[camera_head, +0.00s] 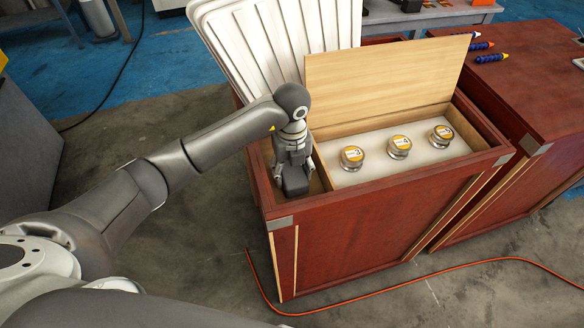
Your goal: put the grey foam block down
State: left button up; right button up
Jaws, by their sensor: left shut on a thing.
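My left gripper (294,165) points down over the narrow left compartment of the red wooden chest (365,232). It is shut on the dark grey foam block (295,182), which shows below the fingers. The block is inside or just above that compartment; whether it touches the floor there I cannot tell. The gripper and arm hide part of the compartment. My right gripper is not in view.
Three lidded jars, one of them a jar (352,158) with a yellow label, stand in the chest's white-floored compartment. A wooden panel (385,80) stands upright behind them. A white ribbed panel (262,45) leans behind the chest. An orange cable (480,262) lies on the floor.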

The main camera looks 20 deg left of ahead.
aim_at(292, 170)
pick_arm(q)
jog(key=shift+f, duration=0.1)
jog(key=o, duration=0.8)
jog(key=shift+o, duration=0.2)
notch_tip(292, 170, up, 12)
jog(key=b, duration=0.1)
jog(key=shift+r, duration=0.2)
